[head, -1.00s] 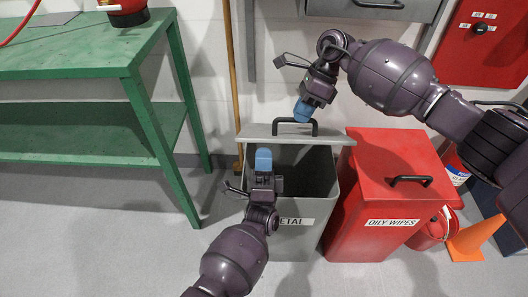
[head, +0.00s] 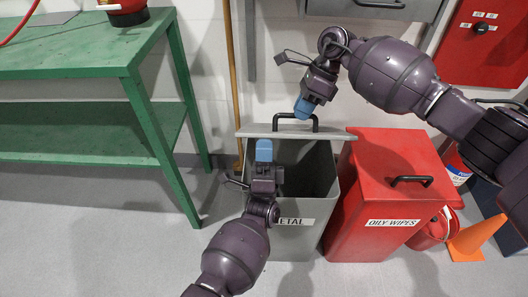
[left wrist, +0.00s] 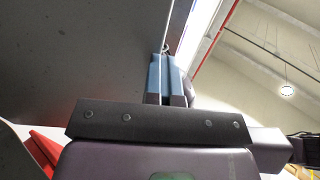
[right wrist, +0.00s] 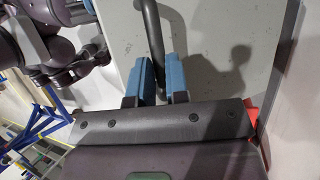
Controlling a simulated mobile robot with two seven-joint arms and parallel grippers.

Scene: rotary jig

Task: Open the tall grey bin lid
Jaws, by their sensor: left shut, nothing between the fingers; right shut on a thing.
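The tall grey bin (head: 318,215) stands on the floor with its mouth uncovered; its label is partly hidden, ending in "ETAL". Its grey lid (head: 340,132) is raised at the back and shows nearly edge-on. My right gripper (head: 303,108) is shut on the lid's black handle (head: 283,117); the handle also shows between the fingers in the right wrist view (right wrist: 152,30). My left gripper (head: 264,150) is shut and empty over the bin mouth, its blue tips just below the lid. In the left wrist view a grey surface, apparently the lid (left wrist: 90,50), lies close beside the fingers (left wrist: 166,75).
A red "OILY WIPES" bin (head: 385,160), closed, stands right of the grey bin. A green bench (head: 75,60) is at the left. An orange cone (head: 478,238) and a red bucket (head: 432,233) stand at the right. The floor at front left is clear.

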